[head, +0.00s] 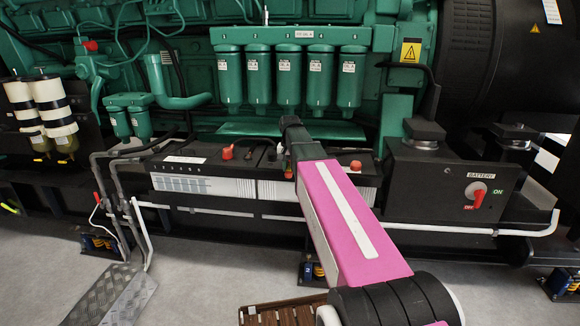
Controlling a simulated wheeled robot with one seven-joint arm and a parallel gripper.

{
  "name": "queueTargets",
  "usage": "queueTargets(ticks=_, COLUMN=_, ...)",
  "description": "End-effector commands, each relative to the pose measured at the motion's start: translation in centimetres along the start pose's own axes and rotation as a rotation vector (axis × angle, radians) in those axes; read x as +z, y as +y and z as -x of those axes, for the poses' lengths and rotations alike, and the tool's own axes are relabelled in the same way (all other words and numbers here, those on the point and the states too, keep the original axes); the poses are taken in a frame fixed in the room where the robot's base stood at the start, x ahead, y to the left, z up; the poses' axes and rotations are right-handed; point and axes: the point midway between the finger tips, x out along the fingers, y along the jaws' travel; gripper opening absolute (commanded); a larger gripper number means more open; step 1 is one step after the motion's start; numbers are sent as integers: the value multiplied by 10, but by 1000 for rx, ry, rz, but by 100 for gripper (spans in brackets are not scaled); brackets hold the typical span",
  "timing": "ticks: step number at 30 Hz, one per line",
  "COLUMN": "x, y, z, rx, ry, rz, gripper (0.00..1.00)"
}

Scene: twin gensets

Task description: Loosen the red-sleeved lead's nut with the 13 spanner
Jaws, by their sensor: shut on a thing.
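Two batteries lie end to end along the engine's foot, a left battery (205,184) and a right battery (285,192), the right one partly behind my pink arm. A red cap or sleeve (227,152) stands on the left battery's top. Another small red piece (355,166) is on the right battery, just right of my arm. I cannot tell which is the red-sleeved lead, and its nut is too small to see. My gripper (290,122) is the dark end of my arm over the batteries, seen from behind. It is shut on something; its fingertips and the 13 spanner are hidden.
A battery switch box (450,188) with a red handle stands right of the batteries. Green filters (288,78) hang above them on the green engine. Grey pipes (118,190) rise at left. A white rail (440,228) runs in front.

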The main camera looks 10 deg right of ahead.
Motion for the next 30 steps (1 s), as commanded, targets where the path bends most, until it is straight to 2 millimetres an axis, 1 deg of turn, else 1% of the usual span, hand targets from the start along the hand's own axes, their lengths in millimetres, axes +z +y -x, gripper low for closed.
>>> queueTargets(ticks=9, x=0, y=0, z=-7, rx=-1, ry=0, rz=0, gripper=0)
queueTargets(ticks=19, x=0, y=0, z=-8, rx=-1, ry=-1, rz=0, gripper=0)
queueTargets(ticks=20, x=0, y=0, z=-8, rx=-1, ry=-1, rz=0, gripper=28)
queueTargets(ticks=21, x=0, y=0, z=-8, rx=-1, ry=-2, rz=0, gripper=15)
queueTargets(ticks=22, x=0, y=0, z=-8, rx=-1, ry=-2, rz=0, gripper=5)
queueTargets(ticks=23, x=0, y=0, z=-8, rx=-1, ry=-2, rz=0, gripper=0)
queueTargets(ticks=27, x=0, y=1, z=-8, rx=-1, ry=-1, rz=7, gripper=0)
queueTargets(ticks=30, x=0, y=7, z=-8, rx=0, ry=-1, rz=44, gripper=0)
